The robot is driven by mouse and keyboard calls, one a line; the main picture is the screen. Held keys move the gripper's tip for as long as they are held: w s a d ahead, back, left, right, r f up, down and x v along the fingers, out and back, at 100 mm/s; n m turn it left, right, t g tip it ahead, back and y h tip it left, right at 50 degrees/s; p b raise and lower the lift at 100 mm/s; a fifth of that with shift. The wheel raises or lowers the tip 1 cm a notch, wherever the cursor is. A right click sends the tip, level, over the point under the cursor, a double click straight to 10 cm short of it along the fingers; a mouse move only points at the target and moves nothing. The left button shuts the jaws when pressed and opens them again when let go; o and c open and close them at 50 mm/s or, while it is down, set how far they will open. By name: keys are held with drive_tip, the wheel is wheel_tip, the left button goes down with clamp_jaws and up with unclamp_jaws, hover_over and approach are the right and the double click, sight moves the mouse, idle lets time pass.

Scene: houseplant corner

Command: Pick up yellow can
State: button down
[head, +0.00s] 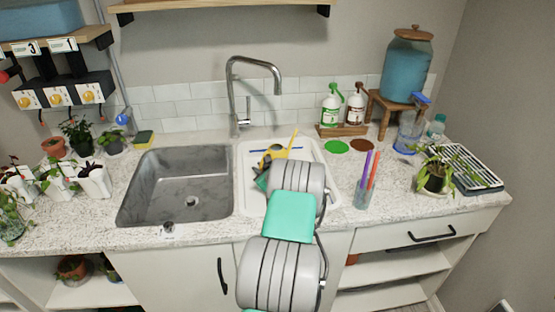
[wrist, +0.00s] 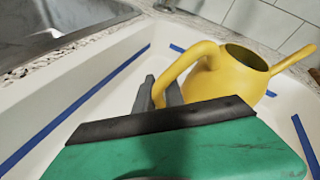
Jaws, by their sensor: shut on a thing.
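The yellow can is a watering can (head: 282,150) with a long spout, inside the white tray right of the sink. In the wrist view, the can (wrist: 232,82) shows its round open top, its spout pointing right and its curved handle on the left. My gripper (wrist: 159,93) has its two dark fingers on either side of the lower handle and is shut on it. In the head view my arm hides part of the can and most of my gripper. Whether the can's base touches the tray is hard to tell.
The white tray (head: 324,180) has raised walls and blue tape lines. The grey sink (head: 160,190) and tall faucet (head: 232,95) are close by. Plants (head: 95,180) crowd the left.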

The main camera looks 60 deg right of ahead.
drive_tip(key=shift+d+r, duration=0.1)
drive_tip(key=shift+r, duration=0.25)
drive_tip(key=r, duration=0.4)
drive_tip(key=shift+s+a+b, duration=0.1)
drive_tip(key=shift+a+b, duration=0.2)
drive_tip(key=shift+a, duration=0.1)
drive_tip(key=s+a+r, duration=0.4)
drive_tip(key=a+r, duration=0.4)
drive_tip(key=a, duration=0.4)
drive_tip(key=shift+s+a+r+b, duration=0.2)
drive_tip(key=shift+s+r+b, duration=0.1)
drive_tip(key=shift+s, duration=0.1)
